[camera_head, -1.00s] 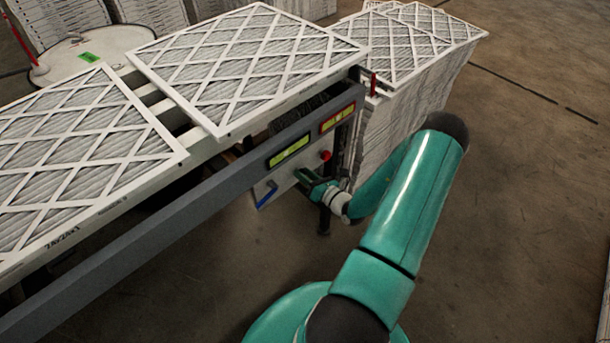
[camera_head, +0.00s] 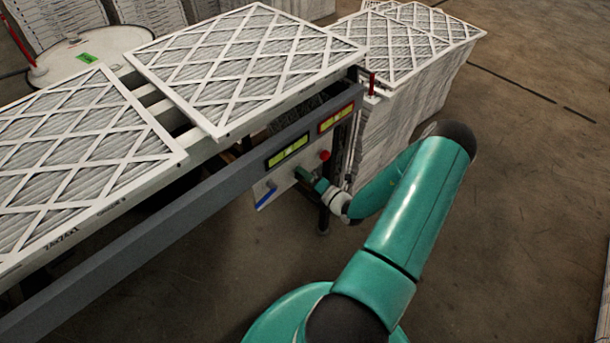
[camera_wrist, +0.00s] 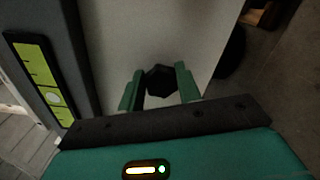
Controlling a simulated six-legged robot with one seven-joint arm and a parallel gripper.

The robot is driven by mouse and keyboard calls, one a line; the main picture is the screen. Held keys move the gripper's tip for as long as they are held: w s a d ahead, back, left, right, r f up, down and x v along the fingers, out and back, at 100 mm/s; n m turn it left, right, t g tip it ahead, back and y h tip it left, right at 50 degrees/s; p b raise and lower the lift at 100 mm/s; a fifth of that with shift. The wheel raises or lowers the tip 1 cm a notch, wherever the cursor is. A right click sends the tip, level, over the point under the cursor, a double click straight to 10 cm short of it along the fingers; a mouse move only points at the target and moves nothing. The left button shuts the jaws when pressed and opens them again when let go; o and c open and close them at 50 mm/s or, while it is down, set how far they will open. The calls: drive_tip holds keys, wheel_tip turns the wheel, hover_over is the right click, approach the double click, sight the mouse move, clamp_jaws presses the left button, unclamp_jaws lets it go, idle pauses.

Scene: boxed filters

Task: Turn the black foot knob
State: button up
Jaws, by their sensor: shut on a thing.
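The black foot knob (camera_wrist: 160,79) is a dark, faceted knob in front of a pale panel in the wrist view. My gripper (camera_wrist: 159,87) has its two green fingers shut on the knob, one on each side. In the head view my gripper (camera_head: 303,175) reaches the pale panel (camera_head: 259,190) under the conveyor rail. The knob is hidden behind the gripper there.
A red button (camera_head: 324,155) is just above my gripper, and a blue lever (camera_head: 268,197) is to its left. Yellow-green label plates (camera_head: 288,151) line the grey rail (camera_head: 190,208). Boxed filters (camera_head: 245,65) lie on the conveyor. Floor at right is clear.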

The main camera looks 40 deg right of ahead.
idle(0.4)
drive_tip(key=o, duration=1)
drive_tip(key=shift+s, duration=0.1)
drive_tip(key=s, duration=1.3)
drive_tip(key=shift+s+d, duration=0.2)
drive_tip(key=shift+s, duration=0.15)
